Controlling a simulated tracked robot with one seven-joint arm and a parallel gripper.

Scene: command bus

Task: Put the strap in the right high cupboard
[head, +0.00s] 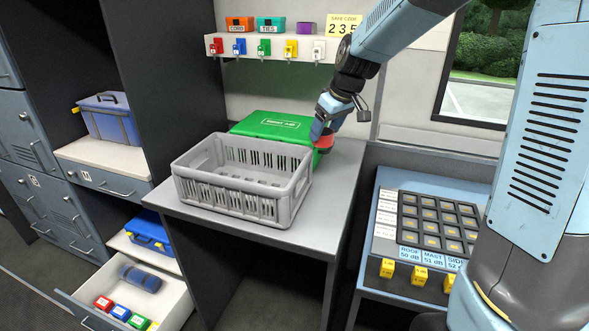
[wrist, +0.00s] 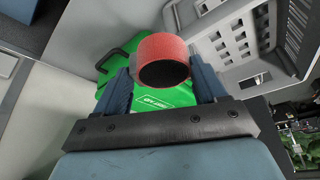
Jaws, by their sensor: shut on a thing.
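My gripper (head: 320,131) is shut on a red round roll (head: 326,141), which looks like the rolled-up strap. In the wrist view the roll (wrist: 161,52) sits between the two fingers of my gripper (wrist: 165,84), with its dark hollow end facing the camera. The roll is at the right end of the green case (head: 270,125) on the grey desk, seemingly just above it; whether it touches the case or desk is hard to tell. The right high cupboard cannot be made out in either view.
A grey slotted crate (head: 290,193) stands on the desk in front of the green case. Above is a shelf (head: 268,49) with small boxes and hanging keys. A button console (head: 375,248) is at right. An open drawer (head: 177,302) juts out at lower left.

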